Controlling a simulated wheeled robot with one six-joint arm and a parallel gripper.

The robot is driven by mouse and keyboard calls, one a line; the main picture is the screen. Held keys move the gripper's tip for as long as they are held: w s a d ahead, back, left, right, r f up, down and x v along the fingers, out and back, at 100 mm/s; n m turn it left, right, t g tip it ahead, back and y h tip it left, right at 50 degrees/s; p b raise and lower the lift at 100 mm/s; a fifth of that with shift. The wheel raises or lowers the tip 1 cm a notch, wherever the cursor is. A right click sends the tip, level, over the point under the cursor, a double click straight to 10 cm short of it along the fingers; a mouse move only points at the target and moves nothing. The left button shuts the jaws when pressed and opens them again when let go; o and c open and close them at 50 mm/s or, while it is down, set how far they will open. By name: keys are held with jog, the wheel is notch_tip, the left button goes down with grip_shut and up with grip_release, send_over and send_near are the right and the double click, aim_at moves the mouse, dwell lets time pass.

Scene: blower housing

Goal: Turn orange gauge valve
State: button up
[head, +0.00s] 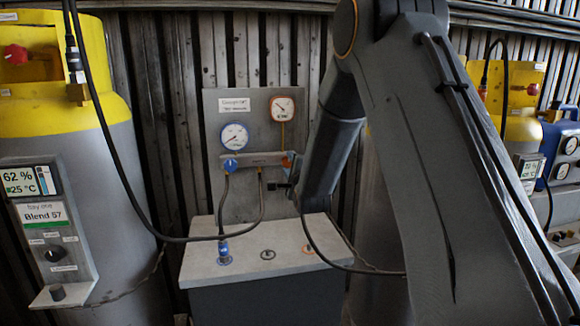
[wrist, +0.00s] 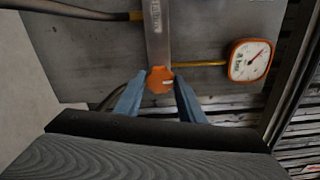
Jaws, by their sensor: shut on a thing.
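The orange gauge valve (wrist: 160,80) is a small orange knob at the end of the grey manifold bar (wrist: 157,35) in the wrist view. My gripper (wrist: 158,88) has its two blue-grey fingers on either side of the knob and is shut on it. In the head view the orange valve (head: 288,161) shows only in part, at the right end of the bar, with my arm covering its right side. The orange-rimmed gauge (head: 283,109) is above it, joined by a yellow pipe. It also shows in the wrist view (wrist: 249,60).
A blue-rimmed gauge (head: 234,136) and a blue valve (head: 230,166) are at the bar's left. A grey cabinet (head: 200,258) stands below. Black hoses hang in front. A yellow-topped tank (head: 60,130) with a display stands at left, another (head: 520,125) at right.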

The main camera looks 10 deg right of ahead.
jog(key=o, duration=1)
jog(key=shift+o, duration=0.2)
jog(key=s+b, duration=0.1)
jog(key=s, duration=0.6)
jog(key=shift+s, duration=0.4)
